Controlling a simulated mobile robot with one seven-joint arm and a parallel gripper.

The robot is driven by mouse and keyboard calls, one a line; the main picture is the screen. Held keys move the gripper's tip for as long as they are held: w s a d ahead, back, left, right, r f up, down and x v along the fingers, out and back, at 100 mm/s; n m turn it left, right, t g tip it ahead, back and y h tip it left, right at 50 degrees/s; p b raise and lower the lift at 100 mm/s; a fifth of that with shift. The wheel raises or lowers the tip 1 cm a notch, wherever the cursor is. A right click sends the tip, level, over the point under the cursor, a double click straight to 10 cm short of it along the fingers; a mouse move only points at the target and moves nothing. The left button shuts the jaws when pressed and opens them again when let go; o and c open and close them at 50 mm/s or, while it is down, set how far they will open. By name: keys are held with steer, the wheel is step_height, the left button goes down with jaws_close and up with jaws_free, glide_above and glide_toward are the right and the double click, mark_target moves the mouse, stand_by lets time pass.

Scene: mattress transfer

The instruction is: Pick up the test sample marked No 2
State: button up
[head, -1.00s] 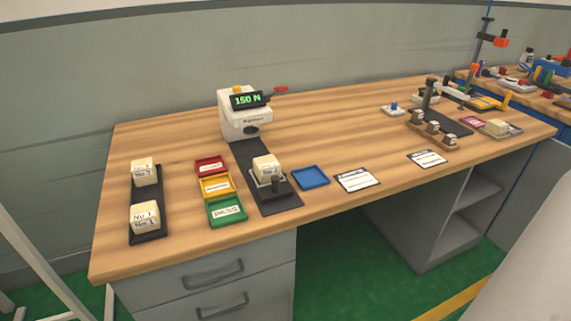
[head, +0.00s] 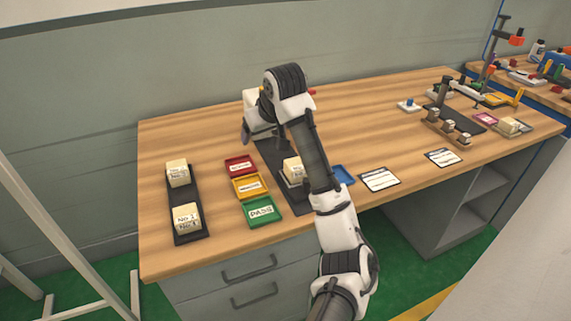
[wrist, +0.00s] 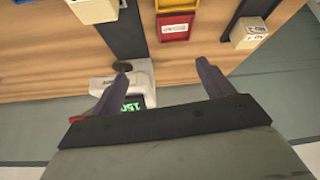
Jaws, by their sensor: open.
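Two cream sample blocks stand on a black rack at the left in the head view. The front block (head: 187,218) reads No 1; the label on the back block (head: 178,173) is too blurred to read surely. A third cream block (head: 292,170) is on the tester's black base, partly behind my arm, its number not readable. In the wrist view, that block (wrist: 95,10) is at the top left and a rack block (wrist: 248,33) at the top right. My gripper (wrist: 162,65) is open and empty, above the bench near the tester, apart from all blocks.
The white tester (wrist: 128,82) with its green display is below my fingers in the wrist view. Red (head: 240,165), yellow (head: 250,187) and green (head: 262,211) trays stand between rack and tester. A blue tray (head: 343,175) and cards lie right. The bench's back middle is clear.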

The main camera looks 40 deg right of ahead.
steer(key=s+d+m+g, duration=0.2)
steer(key=s+d, duration=0.5)
steer(key=s, duration=0.1)
steer(key=shift+g, duration=0.3)
steer(key=p+x, duration=0.2)
steer(key=x, duration=0.6)
steer(key=shift+s+f, duration=0.1)
steer(key=shift+f, duration=0.1)
steer(key=shift+p+x, duration=0.95)
steer(key=shift+x, duration=1.95)
steer(key=shift+r, duration=0.1)
steer(key=c, duration=1.1)
steer(key=shift+o, duration=0.2)
